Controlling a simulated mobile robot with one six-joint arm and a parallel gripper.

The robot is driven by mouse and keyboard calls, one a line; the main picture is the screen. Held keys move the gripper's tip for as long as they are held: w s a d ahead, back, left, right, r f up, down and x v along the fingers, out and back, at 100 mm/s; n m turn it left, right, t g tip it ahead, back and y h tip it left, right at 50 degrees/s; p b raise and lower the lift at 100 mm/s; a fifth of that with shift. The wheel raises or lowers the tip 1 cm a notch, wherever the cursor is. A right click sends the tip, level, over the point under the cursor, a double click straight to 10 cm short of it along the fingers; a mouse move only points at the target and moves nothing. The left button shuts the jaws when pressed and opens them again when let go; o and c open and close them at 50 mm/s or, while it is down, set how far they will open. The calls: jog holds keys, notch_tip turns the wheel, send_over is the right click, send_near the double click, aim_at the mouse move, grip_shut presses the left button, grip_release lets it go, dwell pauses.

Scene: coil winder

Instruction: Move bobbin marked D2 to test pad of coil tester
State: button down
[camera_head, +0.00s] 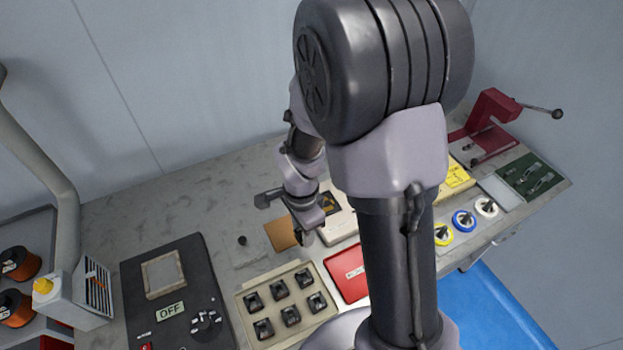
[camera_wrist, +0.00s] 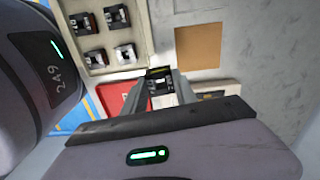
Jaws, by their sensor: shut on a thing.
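My gripper (camera_wrist: 161,92) is shut on a small black bobbin (camera_wrist: 159,74) with a pale label, seen between the fingers in the wrist view. The label is too small to read, so I cannot confirm D2. In the head view my gripper (camera_head: 304,238) hangs by the right side of a flat brown square (camera_head: 281,235); the square also shows beyond the fingers in the wrist view (camera_wrist: 198,47). A pale box with a dark, yellow-marked panel (camera_head: 341,222) stands right of the gripper, partly behind my arm. I cannot tell which item is the coil tester's test pad.
A beige tray (camera_head: 247,300) holds several black bobbins, with a red flat case (camera_head: 345,273) beside it. A dark panel marked OFF (camera_head: 134,283) stands left. Wire spools (camera_head: 20,263), a red press (camera_head: 492,115) and coloured reels (camera_head: 463,220) lie farther out. The back-left bench is mostly clear.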

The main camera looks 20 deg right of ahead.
jog(key=shift+m, duration=0.5)
jog(key=w+d, duration=0.3)
jog(key=w+d+f+b, duration=0.1)
jog(key=w+d, duration=0.2)
jog(key=d, duration=0.1)
jog(key=w+d, duration=0.3)
jog(key=shift+w+d+f+b, duration=0.25)
jog(key=shift+w+b, duration=0.05)
jog(key=f+b, duration=0.1)
jog(key=f, duration=0.2)
jog(key=shift+w+d+f+b, duration=0.2)
jog(key=shift+f+b, duration=0.2)
jog(key=shift+r, duration=0.15)
jog(key=c, duration=1.4)
grip_release()
jog(key=shift+f, duration=0.2)
jog(key=o, duration=0.4)
jog(key=shift+c, duration=0.2)
jog(key=shift+o, duration=0.2)
